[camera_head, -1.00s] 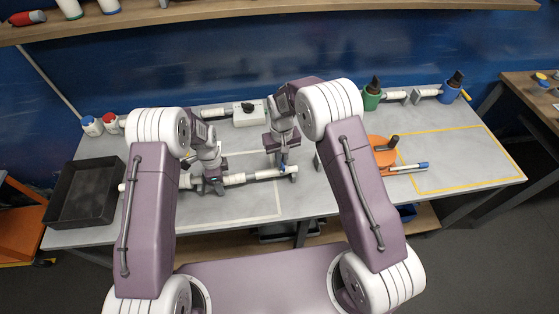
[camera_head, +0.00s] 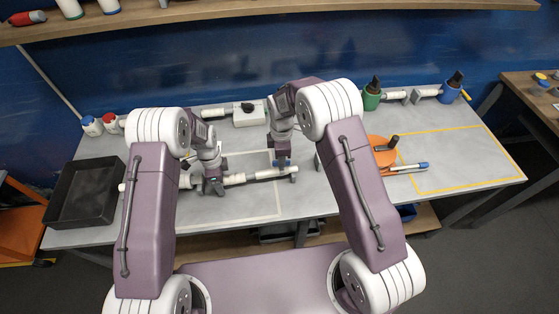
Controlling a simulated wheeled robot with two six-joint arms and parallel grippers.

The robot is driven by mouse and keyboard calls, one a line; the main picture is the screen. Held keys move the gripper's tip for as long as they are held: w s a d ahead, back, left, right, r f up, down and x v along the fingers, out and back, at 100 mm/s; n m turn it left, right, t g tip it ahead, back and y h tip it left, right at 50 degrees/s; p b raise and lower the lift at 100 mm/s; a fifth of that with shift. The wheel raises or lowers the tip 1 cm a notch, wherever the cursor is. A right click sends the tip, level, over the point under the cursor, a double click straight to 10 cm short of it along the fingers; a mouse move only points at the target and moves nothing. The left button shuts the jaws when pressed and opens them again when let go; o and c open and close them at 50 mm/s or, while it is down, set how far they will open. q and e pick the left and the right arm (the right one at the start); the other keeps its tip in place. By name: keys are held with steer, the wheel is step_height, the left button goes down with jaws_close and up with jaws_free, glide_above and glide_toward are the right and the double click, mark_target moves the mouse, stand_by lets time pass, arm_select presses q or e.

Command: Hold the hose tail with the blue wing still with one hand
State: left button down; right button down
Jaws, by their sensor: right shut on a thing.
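A white pipe-like assembly (camera_head: 255,175) lies across the front middle of the grey table, roughly left to right. My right gripper (camera_head: 283,164) points down and is shut on the hose tail near the right end of this assembly. The small blue wing there is mostly hidden by the fingers. My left gripper (camera_head: 213,189) is lowered at the middle of the same assembly, left of the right gripper. Its fingers are too small and dark to tell whether they are open or shut.
A black tray (camera_head: 60,222) stands at the left edge. A white box (camera_head: 241,117) sits behind the grippers.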

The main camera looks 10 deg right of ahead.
steer(key=shift+n, duration=0.8)
steer(key=c, duration=1.5)
jaws_free()
steer(key=shift+o, duration=0.2)
steer(key=shift+r, duration=0.1)
arm_select(q)
steer(key=shift+c, duration=2.2)
jaws_free()
arm_select(e)
step_height(320, 180, up, 12)
arm_select(q)
steer(key=shift+r, duration=0.15)
